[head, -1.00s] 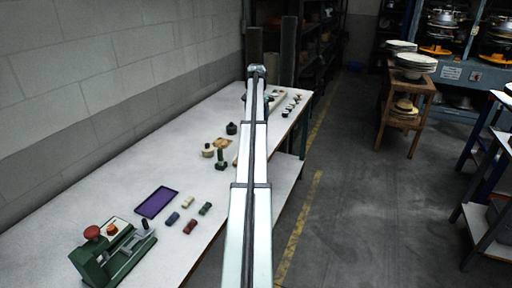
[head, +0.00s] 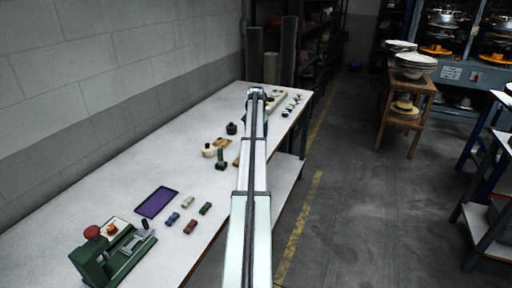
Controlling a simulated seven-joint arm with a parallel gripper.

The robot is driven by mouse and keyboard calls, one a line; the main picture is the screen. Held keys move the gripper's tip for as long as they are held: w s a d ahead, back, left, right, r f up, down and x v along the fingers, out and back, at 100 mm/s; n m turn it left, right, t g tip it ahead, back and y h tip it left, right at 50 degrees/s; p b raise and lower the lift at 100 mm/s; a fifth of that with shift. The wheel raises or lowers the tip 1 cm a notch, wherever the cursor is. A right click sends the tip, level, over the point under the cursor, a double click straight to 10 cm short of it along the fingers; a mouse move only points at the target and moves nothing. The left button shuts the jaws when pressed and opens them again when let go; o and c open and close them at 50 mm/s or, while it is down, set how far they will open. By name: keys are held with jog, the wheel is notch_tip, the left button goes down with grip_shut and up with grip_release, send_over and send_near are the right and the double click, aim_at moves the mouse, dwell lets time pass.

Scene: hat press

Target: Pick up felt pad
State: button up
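I cannot tell for sure which thing is the felt pad. Small soft-looking blocks lie on the white table (head: 130,185): a beige one (head: 187,202), a blue one (head: 173,218), a dark red one (head: 190,227) and a green one (head: 205,208). They lie just right of a shallow purple tray (head: 156,202), which looks empty. My arm reaches forward along the right side of the table, with its visible far end well beyond these blocks. My gripper is hidden behind the arm, so its fingers and anything in them do not show.
A green stamp-like tool (head: 221,160), a cream object (head: 209,150) and a dark round pot (head: 231,128) stand mid-table. Small items line the far right edge. A wall bounds the left.

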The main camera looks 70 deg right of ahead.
jog(key=shift+a+f, duration=0.1)
jog(key=shift+f, duration=1.8)
jog(key=c, duration=1.1)
jog(key=shift+r, duration=0.1)
notch_tip(320, 180, up, 8)
jog(key=shift+r, duration=0.25)
jog(key=shift+w+a+f, duration=0.1)
jog(key=shift+w+a, duration=0.45)
jog(key=shift+w, duration=2.35)
jog(key=shift+w+a+r, duration=0.1)
jog(key=shift+w+a, duration=0.4)
jog(key=shift+w, duration=2.35)
jog(key=shift+w+a+f, duration=0.1)
jog(key=shift+w+a, duration=0.45)
jog(key=shift+w, duration=2.35)
